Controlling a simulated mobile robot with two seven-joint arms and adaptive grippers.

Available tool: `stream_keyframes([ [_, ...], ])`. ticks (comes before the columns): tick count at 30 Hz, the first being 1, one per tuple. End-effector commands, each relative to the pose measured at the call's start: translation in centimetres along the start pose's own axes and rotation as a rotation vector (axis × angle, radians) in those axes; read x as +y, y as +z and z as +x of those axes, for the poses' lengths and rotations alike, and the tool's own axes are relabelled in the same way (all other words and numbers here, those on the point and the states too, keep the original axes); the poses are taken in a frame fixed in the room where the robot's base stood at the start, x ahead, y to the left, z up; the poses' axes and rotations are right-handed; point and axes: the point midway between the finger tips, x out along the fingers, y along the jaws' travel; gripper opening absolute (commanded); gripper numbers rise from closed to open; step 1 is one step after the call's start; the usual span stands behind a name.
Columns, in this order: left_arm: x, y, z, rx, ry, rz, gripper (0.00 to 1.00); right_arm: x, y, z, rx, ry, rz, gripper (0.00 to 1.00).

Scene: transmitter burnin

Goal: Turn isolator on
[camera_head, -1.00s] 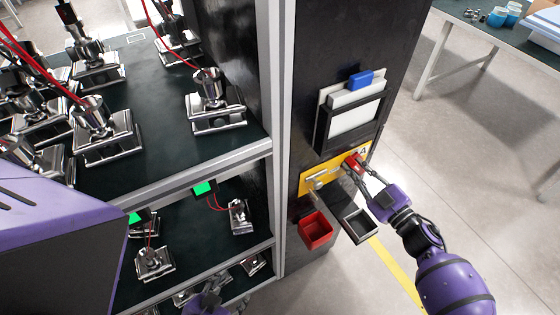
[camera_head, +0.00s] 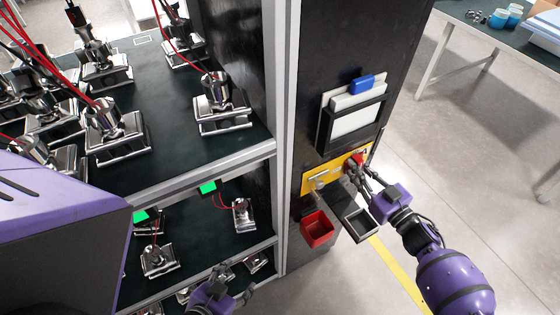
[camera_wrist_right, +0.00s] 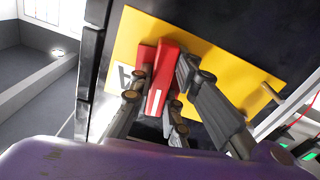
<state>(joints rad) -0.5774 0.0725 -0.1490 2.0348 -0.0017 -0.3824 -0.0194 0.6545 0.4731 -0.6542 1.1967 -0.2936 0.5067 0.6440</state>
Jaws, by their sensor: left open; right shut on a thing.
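The isolator is a red handle (camera_wrist_right: 160,85) on a yellow plate (camera_wrist_right: 215,65) in the right wrist view. In the head view the red handle (camera_head: 353,162) sits at the right end of the yellow plate (camera_head: 325,177) on the black cabinet side. My right gripper (camera_wrist_right: 160,98) is shut on the red handle, with fingers on both sides of it. It also shows in the head view (camera_head: 361,174), hiding part of the handle. My left gripper (camera_head: 228,279) is open and empty, low in front of the lower shelf.
A red bin (camera_head: 317,229) and a dark open tray (camera_head: 360,223) hang below the plate. A holder with papers and a blue clip (camera_head: 362,84) is above it. Shelves with metal devices and red cables (camera_head: 222,105) fill the left.

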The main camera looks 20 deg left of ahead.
Motion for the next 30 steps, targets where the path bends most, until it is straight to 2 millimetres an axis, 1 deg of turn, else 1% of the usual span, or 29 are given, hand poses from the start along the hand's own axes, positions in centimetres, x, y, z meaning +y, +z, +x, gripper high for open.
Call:
stream_keyframes([
  [1, 0.02, -0.6, 0.04, 0.009, 0.001, 0.0, 0.55, 0.12, -0.36, 0.13, 0.003, -0.001, 0.037, 0.0],
  [4, 0.01, -0.75, 0.01, 0.012, 0.001, 0.0, 0.55, 0.07, -0.32, 0.14, 0.004, -0.001, 0.094, 0.0],
  [13, 0.01, -0.73, 0.01, 0.011, 0.001, 0.0, 0.55, 0.04, -0.23, 0.12, 0.004, 0.0, 0.113, 0.0],
  [19, -0.01, -1.15, -0.07, 0.018, 0.0, 0.0, 0.55, 0.07, -0.27, 0.13, 0.003, -0.001, 0.228, 0.0],
  [23, 0.0, -1.09, -0.05, 0.017, 0.0, 0.0, 0.55, 0.03, -0.19, 0.11, 0.003, 0.0, 0.232, 0.0],
  [24, 0.0, -1.08, -0.05, 0.017, 0.0, 0.0, 0.55, 0.03, -0.19, 0.12, 0.003, 0.0, 0.232, 0.19],
  [30, 0.0, -1.08, -0.05, 0.017, 0.0, 0.0, 0.55, -0.01, -0.18, 0.12, 0.003, -0.001, 0.23, 0.46],
])
